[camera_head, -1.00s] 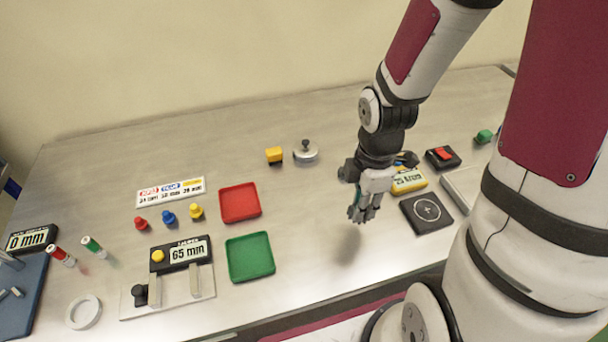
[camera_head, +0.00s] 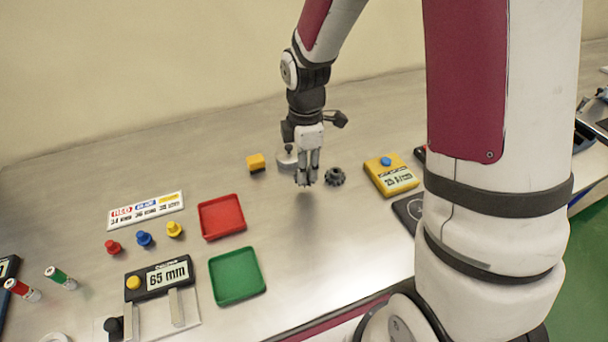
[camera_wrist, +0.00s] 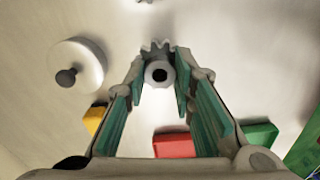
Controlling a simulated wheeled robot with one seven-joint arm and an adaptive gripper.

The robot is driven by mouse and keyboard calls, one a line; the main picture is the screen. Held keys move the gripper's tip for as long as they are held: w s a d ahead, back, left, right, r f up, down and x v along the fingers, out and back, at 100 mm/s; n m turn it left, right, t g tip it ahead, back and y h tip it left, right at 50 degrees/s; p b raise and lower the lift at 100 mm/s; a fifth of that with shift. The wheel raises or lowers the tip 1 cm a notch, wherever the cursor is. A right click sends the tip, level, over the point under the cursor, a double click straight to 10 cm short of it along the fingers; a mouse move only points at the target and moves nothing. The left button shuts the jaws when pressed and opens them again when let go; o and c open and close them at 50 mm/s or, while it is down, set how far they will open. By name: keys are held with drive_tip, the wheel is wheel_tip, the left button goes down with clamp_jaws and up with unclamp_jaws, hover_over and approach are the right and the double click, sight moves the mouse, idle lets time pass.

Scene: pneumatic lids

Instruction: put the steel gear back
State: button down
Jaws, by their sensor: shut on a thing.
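My gripper (camera_head: 307,181) points down above the table, in front of the silver lid. Its fingers are shut on a light grey steel gear (camera_wrist: 158,71), which shows in the wrist view between the fingertips with teeth and a dark round centre. In the head view the held gear is mostly hidden by the fingers. A dark gear (camera_head: 336,176) lies on the table just right of my gripper. The silver lid (camera_head: 286,160) with a dark knob stands close behind and to the left; it also shows in the wrist view (camera_wrist: 75,68).
A yellow display box (camera_head: 390,175) with a blue button stands to the right. Bare table lies in front of my gripper.

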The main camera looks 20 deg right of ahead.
drive_tip(key=shift+w+a, duration=0.1)
drive_tip(key=shift+w, duration=0.1)
drive_tip(key=shift+f, duration=1.75)
drive_tip(key=shift+f, duration=0.15)
drive_tip(key=c, duration=1.3)
unclamp_jaws()
drive_tip(key=shift+c, duration=0.2)
